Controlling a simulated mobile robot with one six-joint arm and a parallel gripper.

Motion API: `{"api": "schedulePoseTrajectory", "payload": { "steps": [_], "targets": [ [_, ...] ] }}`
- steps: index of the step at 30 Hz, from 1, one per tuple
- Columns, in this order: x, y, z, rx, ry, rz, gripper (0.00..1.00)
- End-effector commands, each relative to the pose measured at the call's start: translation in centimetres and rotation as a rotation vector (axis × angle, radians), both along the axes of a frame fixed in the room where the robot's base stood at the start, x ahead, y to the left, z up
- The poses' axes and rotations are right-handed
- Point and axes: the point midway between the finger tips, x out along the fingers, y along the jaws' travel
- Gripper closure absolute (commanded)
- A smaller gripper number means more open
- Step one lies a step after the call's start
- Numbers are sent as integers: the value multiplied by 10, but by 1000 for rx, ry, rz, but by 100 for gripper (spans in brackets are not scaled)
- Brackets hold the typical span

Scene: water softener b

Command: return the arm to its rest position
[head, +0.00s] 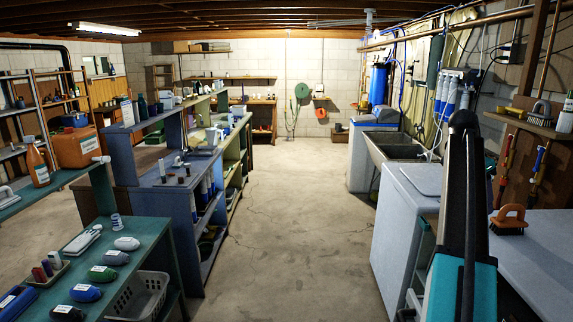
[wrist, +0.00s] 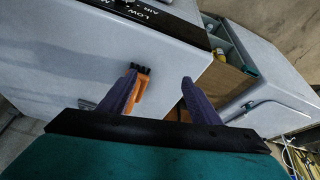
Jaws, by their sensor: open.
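My arm (head: 463,220), teal and black, stands upright at the right of the head view, in front of the white appliances. My gripper (wrist: 160,76) shows in the wrist view with its two purple-grey fingers spread apart and nothing held between them. An orange-handled brush with black bristles (wrist: 141,90) shows just beside and partly behind the left finger, apparently on the pale surface beyond. I cannot tell the gap between finger and brush. An orange-handled brush (head: 510,217) also shows on the right-hand top in the head view. I cannot make out the gripper's fingers there.
A white appliance (head: 400,235) and a sink (head: 392,150) line the right side, close to my arm. The concrete aisle (head: 295,220) between is clear.

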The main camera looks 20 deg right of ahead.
Motion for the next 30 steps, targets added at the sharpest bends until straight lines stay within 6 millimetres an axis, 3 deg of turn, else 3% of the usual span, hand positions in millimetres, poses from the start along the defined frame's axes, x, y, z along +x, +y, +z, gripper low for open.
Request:
{"api": "schedulePoseTrajectory", "payload": {
  "steps": [1,8,15,21,30],
  "targets": [
    [10,16,-20,-1,15,54,43],
    [54,72,-88,-3,89,289,43],
    [90,134,-172,22,165,515,43],
    [105,181,-242,66,214,657,43],
    [107,243,-341,148,273,812,43]
  ]
}}
